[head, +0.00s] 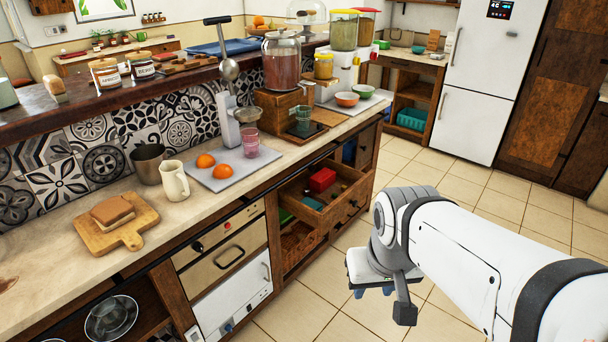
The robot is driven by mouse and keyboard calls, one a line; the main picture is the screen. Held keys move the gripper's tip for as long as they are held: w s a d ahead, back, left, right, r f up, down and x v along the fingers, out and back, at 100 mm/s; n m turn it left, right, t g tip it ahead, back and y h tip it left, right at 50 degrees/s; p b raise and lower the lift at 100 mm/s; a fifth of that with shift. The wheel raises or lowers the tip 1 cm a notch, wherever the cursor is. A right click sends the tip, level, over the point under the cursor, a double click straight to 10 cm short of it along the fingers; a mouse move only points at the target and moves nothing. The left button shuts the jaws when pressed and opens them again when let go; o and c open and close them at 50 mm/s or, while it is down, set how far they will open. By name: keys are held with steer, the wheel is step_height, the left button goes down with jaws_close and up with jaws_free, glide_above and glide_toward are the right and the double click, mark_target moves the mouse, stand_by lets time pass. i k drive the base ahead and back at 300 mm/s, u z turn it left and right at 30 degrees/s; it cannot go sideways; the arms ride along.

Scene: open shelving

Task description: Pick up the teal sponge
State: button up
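A small teal piece (313,203), which looks like the sponge, lies at the near left end of the pulled-out wooden drawer (338,209) under the counter. It is too small to make out clearly. A red box (322,180) lies behind it in the same drawer. My gripper (372,291) hangs over the floor tiles, lower in the picture and to the right of the drawer, apart from it. Its finger area is small and partly hidden by my wrist, so its opening cannot be judged. I see nothing held in it.
The tiled floor (440,170) to the right is clear.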

mark_target(318, 206)
steer(key=z, duration=0.6)
steer(key=i, duration=2)
steer(key=u, duration=0.4)
steer(key=k, duration=0.8)
steer(key=u, duration=0.15)
steer(key=i, duration=0.8)
steer(key=z, duration=0.1)
